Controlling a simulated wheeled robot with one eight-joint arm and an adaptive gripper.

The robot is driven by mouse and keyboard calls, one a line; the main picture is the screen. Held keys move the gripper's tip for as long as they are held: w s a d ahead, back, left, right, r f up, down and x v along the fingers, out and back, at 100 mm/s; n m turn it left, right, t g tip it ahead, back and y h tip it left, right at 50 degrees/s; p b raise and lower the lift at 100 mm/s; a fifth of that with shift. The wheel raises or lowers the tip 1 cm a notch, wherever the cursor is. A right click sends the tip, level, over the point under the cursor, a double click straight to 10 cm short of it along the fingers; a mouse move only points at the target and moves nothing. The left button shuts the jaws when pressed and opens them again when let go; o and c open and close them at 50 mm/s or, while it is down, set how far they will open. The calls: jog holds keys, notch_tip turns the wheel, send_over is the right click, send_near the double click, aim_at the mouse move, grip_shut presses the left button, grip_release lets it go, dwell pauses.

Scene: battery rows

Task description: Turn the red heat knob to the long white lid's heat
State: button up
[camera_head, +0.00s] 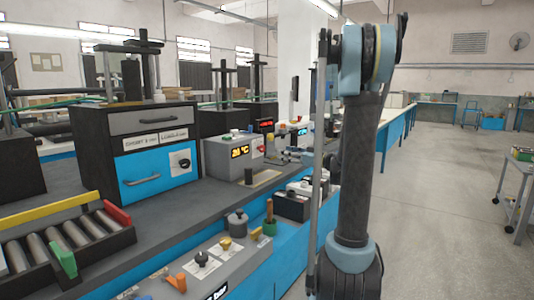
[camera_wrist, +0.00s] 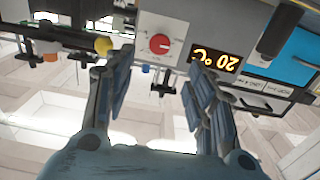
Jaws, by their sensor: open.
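The red heat knob (camera_wrist: 160,43) sits on a white dial plate on a grey heater box (camera_head: 221,157). In the head view the knob (camera_head: 262,149) shows small on the box's right side. The orange display (camera_wrist: 215,59) beside it appears to read 20 °C; it also shows in the head view (camera_head: 240,152). My gripper (camera_wrist: 155,88) is open and empty, its fingers spread below the knob in the wrist view, apart from it. In the head view my gripper (camera_head: 286,156) is small, to the right of the box. I cannot make out which thing is the long white lid.
A black cabinet with a blue door (camera_head: 157,165) stands left of the heater box and carries labels (camera_head: 157,138), small and hard to read. A roller tray (camera_head: 70,240) and a grey panel with knobs (camera_head: 215,255) are nearer.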

aim_at(263, 149)
jog(key=x, duration=1.1)
jog(key=shift+a, duration=0.1)
jog(key=c, duration=1.1)
